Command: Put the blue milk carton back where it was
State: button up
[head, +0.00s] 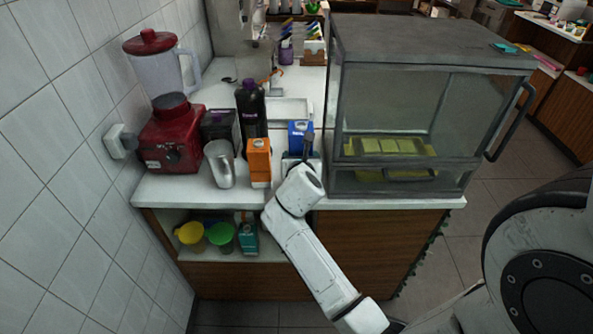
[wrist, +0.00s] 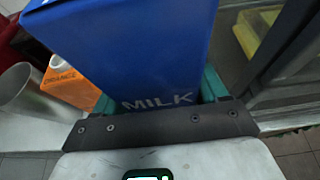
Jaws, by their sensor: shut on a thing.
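In the head view my wrist hides the carton's base and most of my gripper (head: 299,158). I cannot tell whether the base touches the counter.
An orange juice carton (head: 259,162) and a metal cup (head: 220,164) stand to the left. Behind them are a dark bottle (head: 252,112) and a red blender (head: 172,138). The glass case (head: 420,60) is close on the right. A white tray (head: 288,110) lies behind.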

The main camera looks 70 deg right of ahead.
jog(key=d+f, duration=0.1)
jog(key=w+d+f, duration=0.1)
jog(key=f, duration=0.1)
jog(key=w+d+f, duration=0.1)
jog(key=f, duration=0.1)
jog(key=shift+w+d+f+b, duration=0.1)
jog(key=shift+w+b, duration=0.1)
jog(key=shift+b, duration=0.15)
jog(key=shift+w+d+f, duration=0.1)
jog(key=shift+d+f, duration=0.05)
jog(key=shift+f, duration=1.6)
jog(key=shift+f+b, duration=0.15)
jog(key=shift+b, duration=0.15)
jog(key=o, duration=1.3)
